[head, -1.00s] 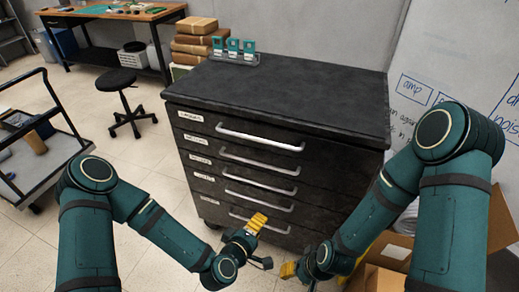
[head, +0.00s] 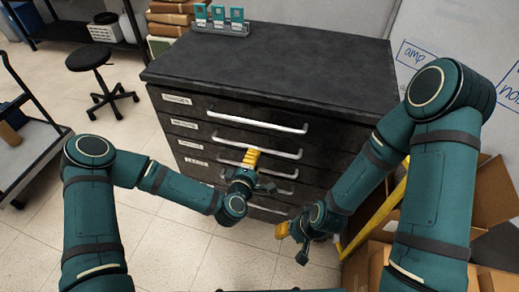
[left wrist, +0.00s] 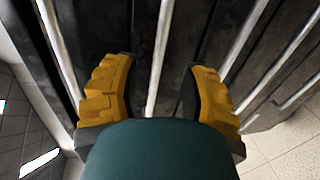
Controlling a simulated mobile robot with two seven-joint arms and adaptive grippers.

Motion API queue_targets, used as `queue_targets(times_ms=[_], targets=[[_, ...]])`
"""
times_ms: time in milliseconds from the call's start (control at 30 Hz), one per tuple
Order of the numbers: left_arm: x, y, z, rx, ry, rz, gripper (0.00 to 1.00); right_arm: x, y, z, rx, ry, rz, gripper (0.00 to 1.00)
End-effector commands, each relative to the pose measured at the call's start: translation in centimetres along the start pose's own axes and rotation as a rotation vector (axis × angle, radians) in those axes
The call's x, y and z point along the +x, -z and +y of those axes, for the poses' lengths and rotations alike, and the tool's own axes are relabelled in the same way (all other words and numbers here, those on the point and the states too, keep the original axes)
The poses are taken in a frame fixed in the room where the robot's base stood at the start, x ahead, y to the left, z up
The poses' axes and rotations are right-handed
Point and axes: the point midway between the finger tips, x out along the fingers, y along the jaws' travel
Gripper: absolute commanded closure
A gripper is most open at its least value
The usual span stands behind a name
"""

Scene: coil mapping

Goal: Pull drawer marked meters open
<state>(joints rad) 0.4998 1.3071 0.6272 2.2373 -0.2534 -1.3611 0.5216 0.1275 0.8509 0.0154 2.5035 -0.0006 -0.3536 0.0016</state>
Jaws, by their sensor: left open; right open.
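A black cabinet (head: 270,62) stands ahead with several stacked drawers, all looking shut. Each drawer has a pale bar handle, and the upper ones show white labels at the left; the lettering is too blurred to read surely. The top handle (head: 258,121) and the second handle (head: 230,139) show in the head view. My left gripper (head: 253,157) is open, its yellow fingers in front of the second and third handles. In the left wrist view a bar handle (left wrist: 159,60) runs between the spread fingers, apparently ungripped. My right gripper (head: 283,231) is open and empty, low and right.
Small teal devices (head: 219,16) stand in a rack on the cabinet top. A black stool (head: 89,60) and a cart (head: 30,150) are at left. Cardboard boxes (head: 492,195) stand at right behind my right arm. The tiled floor before the cabinet is clear.

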Motion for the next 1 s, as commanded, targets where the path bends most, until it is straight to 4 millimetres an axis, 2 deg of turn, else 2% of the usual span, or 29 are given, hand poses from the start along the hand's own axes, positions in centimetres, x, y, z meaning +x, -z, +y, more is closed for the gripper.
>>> queue_targets(times_ms=[33,200,400,800,833,933,967,1000], targets=[[1.1,0.0,-0.1,0.0,-0.003,0.001,0.57,0.3,0.0,0.1,0.0,0.0,0.001,0.53],[4.1,-0.1,-0.1,-0.001,0.0,0.0,0.57,0.7,0.1,0.2,-0.001,0.0,0.003,0.53],[6.3,0.0,-0.1,0.0,0.0,0.0,0.57,1.0,0.1,0.3,-0.001,0.0,0.005,0.53],[6.9,0.0,0.0,0.0,0.001,-0.001,0.57,1.0,0.1,0.4,-0.001,0.0,0.006,0.53],[6.9,0.0,0.0,0.0,0.001,-0.001,0.61,1.0,0.1,0.4,-0.001,0.0,0.006,0.53],[6.9,0.0,0.0,0.0,0.001,-0.001,0.96,1.0,0.1,0.4,-0.001,0.0,0.005,0.53],[6.8,0.0,0.0,0.0,0.001,-0.001,1.0,1.0,0.1,0.4,-0.001,0.0,0.005,0.53],[6.8,0.0,0.0,0.0,0.001,-0.001,1.0,1.0,0.1,0.4,-0.001,0.0,0.005,0.53]])
